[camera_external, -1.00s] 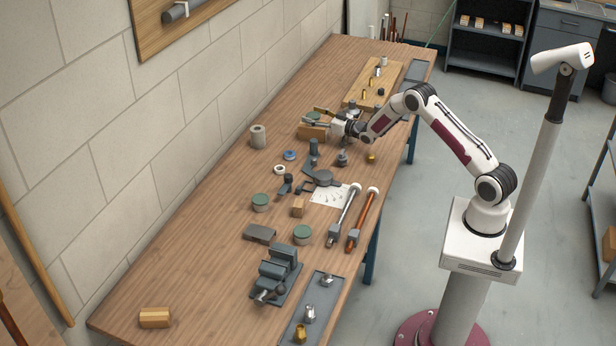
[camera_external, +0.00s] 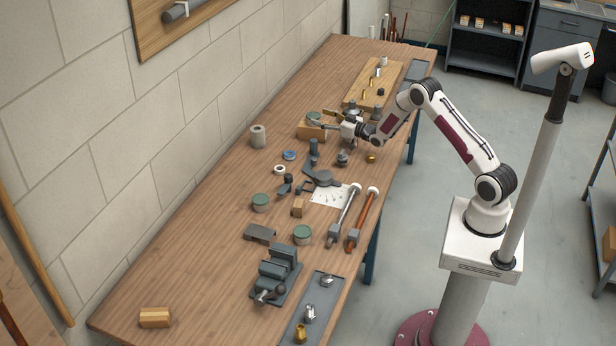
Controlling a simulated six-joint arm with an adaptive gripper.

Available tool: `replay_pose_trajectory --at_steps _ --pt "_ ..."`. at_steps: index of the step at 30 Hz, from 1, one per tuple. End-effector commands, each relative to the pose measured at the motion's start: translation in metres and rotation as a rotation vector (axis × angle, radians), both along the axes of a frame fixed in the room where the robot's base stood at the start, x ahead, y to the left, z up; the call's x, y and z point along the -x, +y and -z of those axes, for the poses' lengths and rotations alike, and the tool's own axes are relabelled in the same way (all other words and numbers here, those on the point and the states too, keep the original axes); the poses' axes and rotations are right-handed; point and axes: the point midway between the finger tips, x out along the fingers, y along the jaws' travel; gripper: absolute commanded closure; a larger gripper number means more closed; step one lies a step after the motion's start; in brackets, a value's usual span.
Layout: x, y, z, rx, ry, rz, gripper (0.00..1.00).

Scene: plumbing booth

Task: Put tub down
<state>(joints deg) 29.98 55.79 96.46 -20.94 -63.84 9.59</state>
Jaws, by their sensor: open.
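A tub with a green lid (camera_external: 313,116) sits on or against a wooden block (camera_external: 309,131) on the far part of the workbench. My gripper (camera_external: 328,120) is open just to the right of this tub, with its fingers pointing left toward it. Whether a fingertip still touches the tub is too small to tell. Two more green-lidded tubs stand nearer on the bench, one at the left (camera_external: 261,203) and one at the right (camera_external: 303,235).
The workbench (camera_external: 190,262) is crowded in the middle. A grey vise (camera_external: 278,275), two pipe wrenches (camera_external: 345,212), and a white sheet (camera_external: 332,196) lie in front of the gripper. A grey cylinder (camera_external: 257,136) stands near the wall. The near-left bench is mostly clear.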

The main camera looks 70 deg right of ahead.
Motion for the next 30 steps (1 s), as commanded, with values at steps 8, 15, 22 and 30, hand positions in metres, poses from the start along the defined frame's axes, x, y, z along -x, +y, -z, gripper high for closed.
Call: replay_pose_trajectory --at_steps 8,15,22,30 --pt "0.022 0.004 0.0 0.001 0.0 0.001 0.4" --pt "0.029 0.005 0.0 0.001 0.0 0.0 0.4" --pt "0.03 0.006 0.0 0.001 0.0 0.0 0.4" --pt "0.03 0.006 0.0 0.0 0.0 0.0 0.4"
